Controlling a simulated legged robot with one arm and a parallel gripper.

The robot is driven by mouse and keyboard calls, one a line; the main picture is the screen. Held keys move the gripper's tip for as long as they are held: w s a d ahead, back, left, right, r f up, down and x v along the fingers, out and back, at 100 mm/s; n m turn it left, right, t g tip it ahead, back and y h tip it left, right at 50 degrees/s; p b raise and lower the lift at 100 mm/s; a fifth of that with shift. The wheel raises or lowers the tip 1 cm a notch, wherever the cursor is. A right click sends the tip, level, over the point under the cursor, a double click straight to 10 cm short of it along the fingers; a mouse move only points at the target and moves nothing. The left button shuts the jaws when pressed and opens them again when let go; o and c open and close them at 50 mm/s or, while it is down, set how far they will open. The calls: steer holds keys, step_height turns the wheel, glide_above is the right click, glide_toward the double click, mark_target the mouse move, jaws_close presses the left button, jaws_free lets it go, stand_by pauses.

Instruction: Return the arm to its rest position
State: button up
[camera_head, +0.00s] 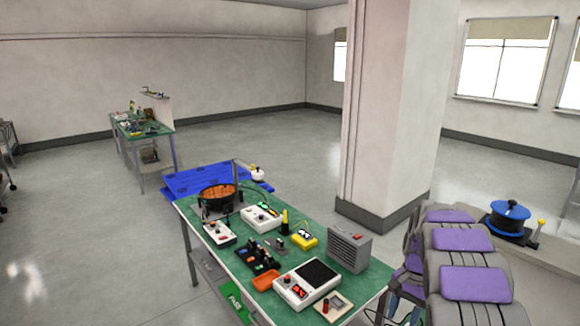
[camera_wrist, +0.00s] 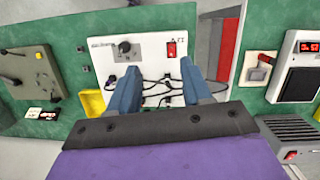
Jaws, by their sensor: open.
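My arm (camera_head: 465,245), grey with purple panels, is at the lower right of the head view, beside the green workbench. My gripper (camera_wrist: 160,92) shows in the wrist view with its two blue-grey fingers apart. Between and beyond the fingers is a white panel (camera_wrist: 147,55) with a black knob, a red switch and dark cables. I see nothing held between the fingers. I cannot tell the gap between the fingertips and the panel. The fingers are not clearly visible in the head view.
The green workbench (camera_head: 213,249) holds several devices, an orange tray (camera_head: 267,281) and a grey vented box (camera_head: 348,249). A blue pallet (camera_head: 190,181) lies behind it. A pillar (camera_head: 385,110) stands beyond. A second bench (camera_head: 128,134) is far left. Open floor (camera_head: 90,230) lies left.

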steer(key=s+a+r+n, duration=0.1)
steer(key=s+a+r, duration=0.2)
steer(key=s, duration=0.3)
steer(key=s+a+r+n+h, duration=0.1)
steer(key=s+a+r+n, duration=0.1)
steer(key=s+a+r, duration=0.3)
steer(key=s+a+r+n, duration=0.1)
steer(key=s+a, duration=0.1)
steer(key=s, duration=0.5)
steer(key=s+a+f+n, duration=0.1)
steer(key=s+a+n, duration=0.1)
steer(key=s, duration=0.7)
steer(key=s+a+n, duration=0.3)
steer(key=s+a, duration=0.1)
steer(key=s, duration=0.6)
steer(key=shift+s+f+h, duration=0.3)
steer(key=shift+f, duration=0.05)
